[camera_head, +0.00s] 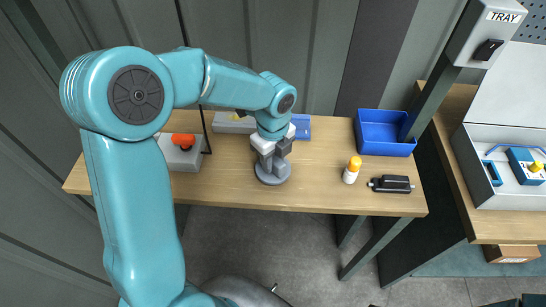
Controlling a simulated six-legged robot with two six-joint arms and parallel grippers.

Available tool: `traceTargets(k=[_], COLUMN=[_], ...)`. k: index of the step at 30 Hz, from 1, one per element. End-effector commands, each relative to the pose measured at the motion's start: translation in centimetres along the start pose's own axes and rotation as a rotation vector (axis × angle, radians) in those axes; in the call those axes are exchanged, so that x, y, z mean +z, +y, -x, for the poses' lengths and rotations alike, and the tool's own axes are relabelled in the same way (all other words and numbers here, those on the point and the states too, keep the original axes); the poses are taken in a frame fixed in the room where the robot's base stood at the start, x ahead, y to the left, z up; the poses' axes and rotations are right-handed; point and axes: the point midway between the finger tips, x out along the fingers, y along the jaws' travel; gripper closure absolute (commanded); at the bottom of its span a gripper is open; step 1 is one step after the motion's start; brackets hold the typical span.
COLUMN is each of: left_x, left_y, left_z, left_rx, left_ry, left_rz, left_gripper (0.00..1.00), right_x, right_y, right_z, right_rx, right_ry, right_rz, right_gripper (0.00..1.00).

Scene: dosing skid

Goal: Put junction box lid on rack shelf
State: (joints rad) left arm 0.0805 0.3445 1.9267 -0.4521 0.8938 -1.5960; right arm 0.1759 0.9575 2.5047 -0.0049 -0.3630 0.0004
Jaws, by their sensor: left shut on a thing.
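My left gripper (272,160) points down over the wooden bench. It is shut on a round grey lid-like piece (270,179), which I take for the junction box lid. The fingers cover part of its top. I cannot tell whether the piece touches the bench or hangs just above it. I cannot make out for sure which surface is the rack shelf. My right gripper is not in view.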

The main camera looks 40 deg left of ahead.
Motion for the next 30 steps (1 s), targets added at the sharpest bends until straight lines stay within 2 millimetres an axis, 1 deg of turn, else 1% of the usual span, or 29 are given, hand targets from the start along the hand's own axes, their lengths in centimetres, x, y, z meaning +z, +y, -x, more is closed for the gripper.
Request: traceTargets(k=[5, 9, 10, 11, 12, 20, 23, 26, 30], left_x=[0.0, 0.0, 0.0, 0.0, 0.0, 0.0, 0.0, 0.1, 0.1], left_y=[0.0, 0.0, 0.0, 0.0, 0.0, 0.0, -0.1, -0.1, -0.1], left_z=[0.0, -0.5, -0.3, -0.3, -0.3, -0.2, 0.5, 2.0, 5.4], left_rx=[-0.001, -0.001, 0.000, 0.000, 0.000, 0.000, -0.002, -0.006, -0.008], left_ry=[-0.001, -0.001, -0.001, 0.000, 0.000, -0.001, -0.001, -0.003, -0.003], left_rz=[0.000, 0.000, 0.000, 0.000, 0.000, 0.000, 0.000, -0.001, 0.000], left_gripper=[1.00, 1.00, 0.58, 0.49, 0.43, 0.43, 0.43, 0.43, 0.43], right_x=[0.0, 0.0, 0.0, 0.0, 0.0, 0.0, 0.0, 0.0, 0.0], right_y=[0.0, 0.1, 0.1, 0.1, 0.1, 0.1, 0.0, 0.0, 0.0], right_z=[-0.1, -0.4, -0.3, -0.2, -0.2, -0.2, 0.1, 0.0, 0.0], right_rx=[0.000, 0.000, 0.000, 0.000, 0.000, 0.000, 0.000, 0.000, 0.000], right_ry=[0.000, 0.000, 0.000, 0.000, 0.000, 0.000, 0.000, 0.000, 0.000], right_rz=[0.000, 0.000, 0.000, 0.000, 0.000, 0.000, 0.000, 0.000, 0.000], right_gripper=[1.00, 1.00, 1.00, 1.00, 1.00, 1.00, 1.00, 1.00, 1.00])
